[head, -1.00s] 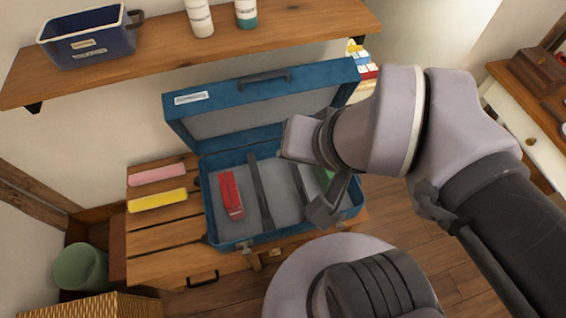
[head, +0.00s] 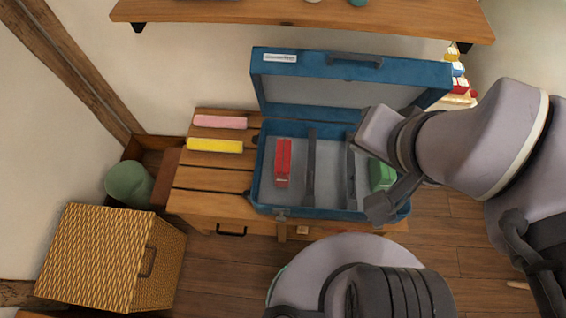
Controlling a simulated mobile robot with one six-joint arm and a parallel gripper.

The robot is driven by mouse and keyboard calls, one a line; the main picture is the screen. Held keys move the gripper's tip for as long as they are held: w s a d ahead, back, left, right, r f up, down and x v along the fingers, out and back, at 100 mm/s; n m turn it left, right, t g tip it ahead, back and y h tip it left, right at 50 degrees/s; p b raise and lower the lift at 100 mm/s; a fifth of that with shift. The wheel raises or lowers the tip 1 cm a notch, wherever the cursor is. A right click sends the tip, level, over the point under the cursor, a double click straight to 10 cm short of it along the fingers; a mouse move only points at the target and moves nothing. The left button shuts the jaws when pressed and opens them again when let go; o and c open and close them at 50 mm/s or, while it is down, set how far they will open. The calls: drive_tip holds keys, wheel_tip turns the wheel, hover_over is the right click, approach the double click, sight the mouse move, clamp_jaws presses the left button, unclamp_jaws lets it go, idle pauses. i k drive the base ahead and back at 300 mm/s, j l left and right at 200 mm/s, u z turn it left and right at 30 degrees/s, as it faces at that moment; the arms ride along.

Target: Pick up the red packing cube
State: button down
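The red packing cube (head: 283,163) lies in the left part of the open blue suitcase (head: 266,197), left of a dark strap. The suitcase stands on a slatted wooden bench (head: 205,203) with its lid raised at the back. My gripper (head: 372,172) is over the right part of the suitcase, to the right of the red cube and apart from it. A green packing cube (head: 382,175) lies beside it in the case, partly hidden by my gripper. The gap between the fingers is seen from an angle, and nothing shows held in it.
A yellow packing cube (head: 215,146) and a pink one (head: 220,122) lie on the bench left of the suitcase. A wicker hamper (head: 95,257) and a green bin (head: 130,184) stand at the left. A wooden shelf (head: 300,12) runs above the raised lid.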

sight(283, 153)
drive_tip(key=l+z, duration=0.25)
drive_tip(key=i+z, duration=0.1)
drive_tip(key=z, duration=0.15)
drive_tip(key=u, duration=1.4)
